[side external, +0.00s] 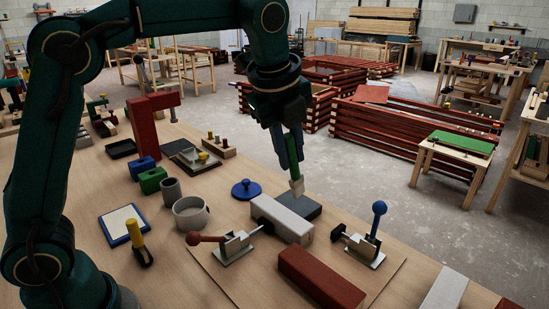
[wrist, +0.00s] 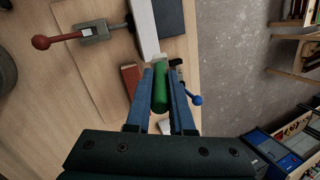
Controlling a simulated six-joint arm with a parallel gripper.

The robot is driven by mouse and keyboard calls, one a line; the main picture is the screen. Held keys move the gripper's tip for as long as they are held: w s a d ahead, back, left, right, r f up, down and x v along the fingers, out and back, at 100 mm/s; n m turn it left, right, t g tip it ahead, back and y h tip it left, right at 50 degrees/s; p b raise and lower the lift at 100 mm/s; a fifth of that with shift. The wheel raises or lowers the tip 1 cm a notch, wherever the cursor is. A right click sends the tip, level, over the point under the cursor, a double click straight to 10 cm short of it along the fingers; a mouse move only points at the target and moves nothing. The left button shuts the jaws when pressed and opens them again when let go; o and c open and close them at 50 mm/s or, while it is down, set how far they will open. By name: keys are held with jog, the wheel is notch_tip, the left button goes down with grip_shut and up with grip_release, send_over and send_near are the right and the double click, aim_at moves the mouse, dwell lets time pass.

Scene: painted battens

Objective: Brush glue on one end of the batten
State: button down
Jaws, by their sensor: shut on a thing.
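My gripper (side external: 287,140) is shut on the green handle of a brush (side external: 297,186), whose pale bristles point down. The wrist view shows the green handle (wrist: 160,92) between the blue fingers. The bristle tip is above or beside the far end of a pale grey batten (side external: 283,219); I cannot tell whether they touch. The batten also shows in the wrist view (wrist: 145,32). It lies between a red-handled toggle clamp (side external: 232,245) and a blue-knobbed toggle clamp (side external: 362,245). No glue can be made out on the batten.
A dark flat block (side external: 305,207) lies by the batten's far end. A red batten (side external: 320,279) lies in front. A grey round pot (side external: 191,213), a blue lidded disc (side external: 246,190) and a blue-framed tray (side external: 121,225) stand left. A red upright frame (side external: 145,135) stands further back.

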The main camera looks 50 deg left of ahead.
jog(key=shift+w+d+r+m+h, duration=0.55)
jog(key=shift+w+d+m+h, duration=0.65)
jog(key=shift+w+d+m, duration=1.9)
jog(key=shift+s+a+f+m, duration=0.55)
jog(key=shift+a+f+m, duration=0.1)
jog(key=shift+f, duration=3.2)
jog(key=shift+a, duration=3.25)
jog(key=shift+d+f, duration=0.5)
jog(key=shift+d, duration=2.7)
notch_tip(320, 180, up, 8)
jog(key=shift+r, duration=0.15)
jog(key=shift+n, duration=0.25)
